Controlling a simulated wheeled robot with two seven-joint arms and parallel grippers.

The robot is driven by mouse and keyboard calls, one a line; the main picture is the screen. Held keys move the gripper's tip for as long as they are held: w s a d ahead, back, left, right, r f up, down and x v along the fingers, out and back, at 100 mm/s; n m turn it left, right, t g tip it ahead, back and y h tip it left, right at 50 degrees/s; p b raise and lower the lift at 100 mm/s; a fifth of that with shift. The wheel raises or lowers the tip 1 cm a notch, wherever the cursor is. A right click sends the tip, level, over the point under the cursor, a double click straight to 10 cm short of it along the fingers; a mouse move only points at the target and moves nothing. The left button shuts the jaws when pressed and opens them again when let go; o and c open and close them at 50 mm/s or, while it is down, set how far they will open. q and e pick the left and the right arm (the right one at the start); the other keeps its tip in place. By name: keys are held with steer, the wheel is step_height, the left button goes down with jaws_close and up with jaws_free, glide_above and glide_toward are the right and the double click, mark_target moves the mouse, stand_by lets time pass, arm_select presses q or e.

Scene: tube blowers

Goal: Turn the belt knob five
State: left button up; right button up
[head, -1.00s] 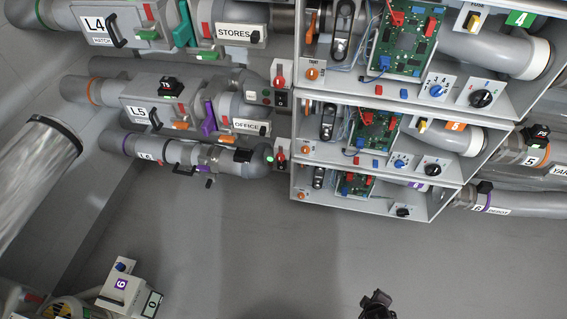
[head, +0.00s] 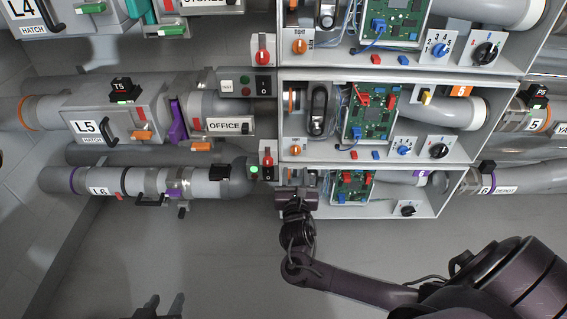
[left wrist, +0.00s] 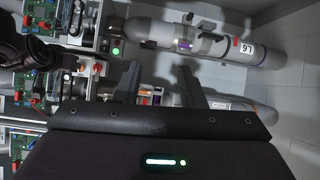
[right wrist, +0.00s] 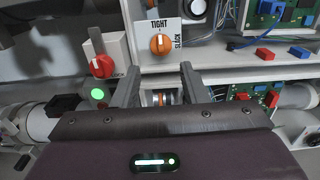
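The belt knob five (head: 296,150) is an orange knob on a white plate at the lower left of the middle open box, in line with the pipe labelled L5. In the right wrist view the orange knob (right wrist: 160,44) shows between the words TIGHT and SLACK. My right gripper (head: 296,194) is just below it in the head view; its fingers are hidden there. In the right wrist view my right gripper (right wrist: 158,73) has its fingers apart, empty, with the knob just beyond the tips. My left gripper (head: 160,309) is at the bottom edge, open and empty (left wrist: 158,70).
A red knob (right wrist: 103,66) and green lamp (right wrist: 98,94) sit left of the belt knob. The L6 pipe (head: 120,183) and the lowest box (head: 425,207) lie close to my right gripper. The grey floor (head: 210,255) below is clear.

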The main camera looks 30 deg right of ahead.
mark_target(296, 153)
steer(key=b+x, duration=0.1)
steer(key=x, duration=0.3)
steer(key=shift+w+d+f+b, duration=0.1)
steer(key=shift+d+b, duration=0.05)
steer(key=shift+b, duration=0.15)
steer(key=b+x, duration=0.1)
steer(key=x, duration=0.2)
arm_select(q)
steer(key=w+r+t+h, duration=0.2)
steer(key=r+t, duration=0.3)
steer(key=r, duration=0.5)
steer(key=w+r+t+h, duration=0.2)
steer(key=r+t, duration=0.3)
steer(key=r, duration=0.6)
steer(key=shift+w+t, duration=0.3)
steer(key=shift+t, duration=0.1)
arm_select(e)
steer(key=shift+w, duration=0.15)
arm_select(q)
steer(key=shift+f, duration=0.1)
arm_select(e)
steer(key=c, duration=0.7)
